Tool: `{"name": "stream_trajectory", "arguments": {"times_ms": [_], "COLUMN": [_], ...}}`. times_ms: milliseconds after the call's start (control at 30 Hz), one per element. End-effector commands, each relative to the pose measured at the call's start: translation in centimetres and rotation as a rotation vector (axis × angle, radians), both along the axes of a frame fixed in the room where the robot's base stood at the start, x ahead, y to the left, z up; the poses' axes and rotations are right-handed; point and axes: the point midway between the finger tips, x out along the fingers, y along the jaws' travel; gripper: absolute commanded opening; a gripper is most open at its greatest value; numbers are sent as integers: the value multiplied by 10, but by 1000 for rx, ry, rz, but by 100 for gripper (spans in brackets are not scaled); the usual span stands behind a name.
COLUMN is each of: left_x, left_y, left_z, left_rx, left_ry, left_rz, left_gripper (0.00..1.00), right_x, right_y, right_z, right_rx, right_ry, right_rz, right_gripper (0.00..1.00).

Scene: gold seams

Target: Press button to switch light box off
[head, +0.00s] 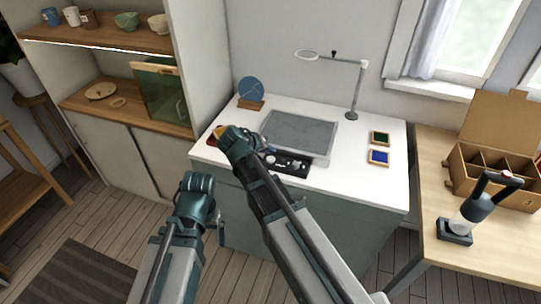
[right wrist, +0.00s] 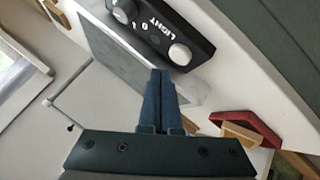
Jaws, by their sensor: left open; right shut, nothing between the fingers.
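The light box (head: 300,132) is a flat grey panel set in the white desk top; its surface looks dull grey. Its black control strip (head: 288,164) lies along the front edge. In the right wrist view the strip (right wrist: 150,28) shows the word LIGHT, a round pale button (right wrist: 179,54) and a knob (right wrist: 122,10). My right gripper (right wrist: 160,76) is shut and empty, its tips close to the strip and below the button in the picture; contact cannot be told. In the head view its arm hides part of the strip's surroundings. My left gripper (head: 220,230) is open, low before the desk, mostly hidden by its arm.
A magnifier lamp (head: 352,112), a blue disc on a stand (head: 250,91) and green (head: 380,138) and blue (head: 378,157) pads stand on the desk. The desk's right front is clear.

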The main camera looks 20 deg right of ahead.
Motion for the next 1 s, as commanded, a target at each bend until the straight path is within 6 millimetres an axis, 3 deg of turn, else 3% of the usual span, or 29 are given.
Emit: {"name": "stream_trajectory", "arguments": {"times_ms": [33, 400, 900, 1000], "left_x": [0, 0, 0, 0], "left_y": [0, 0, 0, 0], "left_z": [11, 44, 43, 44], "left_rx": [0, 0, 0, 0], "left_ry": [0, 0, 0, 0], "left_rz": [0, 0, 0, 0], "left_gripper": [100, 100, 100, 100], "right_x": [0, 0, 0, -12], "right_y": [0, 0, 0, 5], "right_z": [11, 44, 43, 39], "right_rx": [0, 0, 0, 18], "right_ry": [0, 0, 0, 31], "right_rz": [0, 0, 0, 10], "right_gripper": [0, 0, 0, 0]}}
